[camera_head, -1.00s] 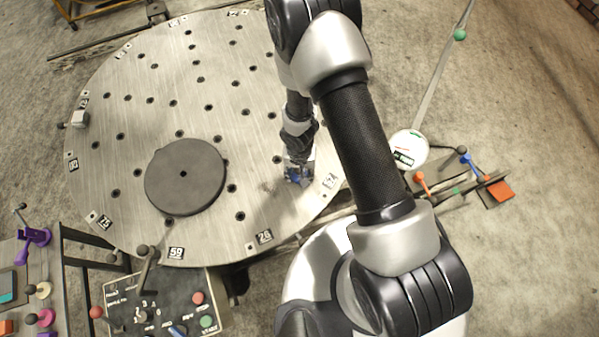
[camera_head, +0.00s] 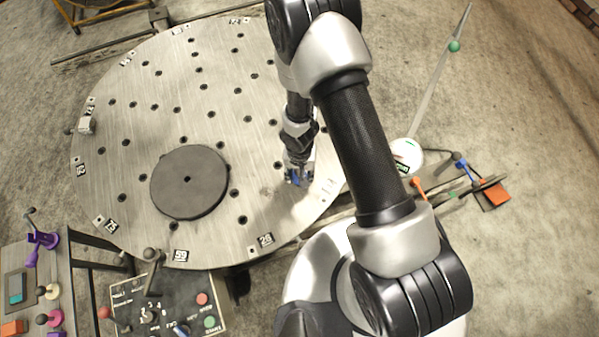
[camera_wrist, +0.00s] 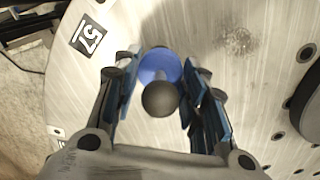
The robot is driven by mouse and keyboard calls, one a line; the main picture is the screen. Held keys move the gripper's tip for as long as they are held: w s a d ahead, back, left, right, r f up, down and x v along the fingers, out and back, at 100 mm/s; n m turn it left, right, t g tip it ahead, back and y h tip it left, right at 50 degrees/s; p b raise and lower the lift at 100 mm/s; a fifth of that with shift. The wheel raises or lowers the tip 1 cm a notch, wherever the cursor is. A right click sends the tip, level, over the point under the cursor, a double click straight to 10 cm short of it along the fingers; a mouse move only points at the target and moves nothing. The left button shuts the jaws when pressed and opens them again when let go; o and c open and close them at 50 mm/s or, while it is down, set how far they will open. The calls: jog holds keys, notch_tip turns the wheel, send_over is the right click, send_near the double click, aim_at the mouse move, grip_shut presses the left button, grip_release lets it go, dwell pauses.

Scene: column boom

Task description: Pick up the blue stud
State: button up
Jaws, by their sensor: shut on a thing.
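The blue stud (camera_wrist: 160,68) has a round blue collar and a dark ball end (camera_wrist: 160,99) facing the wrist camera. It sits between the two blue-padded fingers of my gripper (camera_wrist: 161,90), which is shut on it. In the head view my gripper (camera_head: 298,172) is over the right front part of the round metal table (camera_head: 260,120). There my arm and gripper hide most of the stud. I cannot tell whether its lower end touches the table.
A dark round disc (camera_head: 189,182) lies on the table, which has many holes and numbered tags. A small pale block (camera_head: 87,125) is at its left edge. A control box (camera_head: 150,305) stands in front. A white round object (camera_head: 406,155) and a pole (camera_head: 440,85) are at right.

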notch_tip(320, 180, up, 24)
jog(key=p, duration=2.3)
jog(key=shift+r, duration=0.2)
jog(key=shift+s, duration=0.1)
